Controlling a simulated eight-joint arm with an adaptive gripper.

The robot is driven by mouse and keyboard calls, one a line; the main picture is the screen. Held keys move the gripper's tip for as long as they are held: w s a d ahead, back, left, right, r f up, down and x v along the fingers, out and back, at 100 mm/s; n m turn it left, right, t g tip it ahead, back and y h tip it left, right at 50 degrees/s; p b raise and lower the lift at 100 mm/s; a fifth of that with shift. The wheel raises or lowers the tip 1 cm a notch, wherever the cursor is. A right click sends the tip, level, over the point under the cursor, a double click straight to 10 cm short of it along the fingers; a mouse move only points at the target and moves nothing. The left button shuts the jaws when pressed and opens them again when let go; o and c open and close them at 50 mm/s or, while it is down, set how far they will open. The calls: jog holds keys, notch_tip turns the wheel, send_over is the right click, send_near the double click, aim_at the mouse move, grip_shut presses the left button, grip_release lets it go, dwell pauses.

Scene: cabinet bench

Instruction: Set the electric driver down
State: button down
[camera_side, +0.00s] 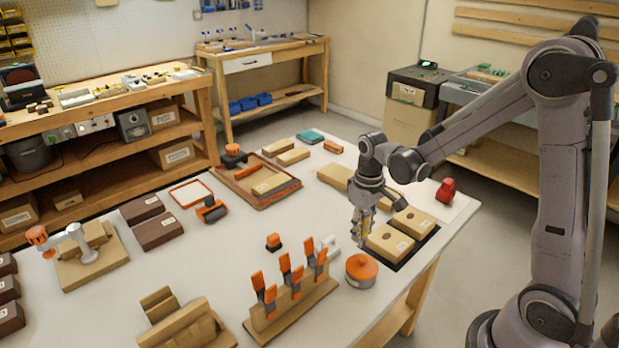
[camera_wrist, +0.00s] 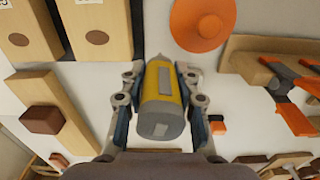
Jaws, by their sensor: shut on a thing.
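The electric driver (camera_wrist: 161,100) is yellow and grey. In the wrist view it sits between my gripper's two fingers (camera_wrist: 160,78), with its grey end toward the camera and its narrow tip pointing away. In the side view my gripper (camera_side: 362,222) points down over the right part of the white table (camera_side: 215,265), and a sliver of the yellow driver (camera_side: 367,217) shows at the fingers. My gripper is shut on the driver. The driver's lower end is small in the side view, and I cannot tell whether it touches the table.
Wooden boxes (camera_side: 390,242) on a black mat stand close right of my gripper. An orange round-topped container (camera_side: 361,268) is just in front. A wooden rack with orange clamps (camera_side: 290,308) stands front left. A small orange and black piece (camera_side: 273,242) lies left, with bare table around it.

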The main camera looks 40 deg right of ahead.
notch_tip(320, 180, up, 13)
jog(key=shift+f, duration=0.2)
jog(key=shift+d+r, duration=0.2)
jog(key=shift+d, duration=0.4)
jog(key=s+d+m, duration=0.3)
jog(key=d+m, duration=0.2)
jog(key=d, duration=0.6)
jog(key=s+d+m, duration=0.2)
jog(key=d+m, duration=0.2)
jog(key=d, duration=0.6)
jog(key=s+d+m, duration=0.7)
jog(key=s+d, duration=0.5)
jog(key=d, duration=0.2)
jog(key=shift+w+a+f, duration=0.3)
jog(key=shift+w+f, duration=1.65)
jog(key=shift+f, duration=0.75)
jog(key=shift+w+a+f, duration=0.25)
jog(key=shift+w+f, duration=1.75)
jog(key=shift+f, duration=0.7)
jog(key=shift+w+a+f, duration=0.3)
jog(key=shift+w+f, duration=1.65)
jog(key=shift+f, duration=0.75)
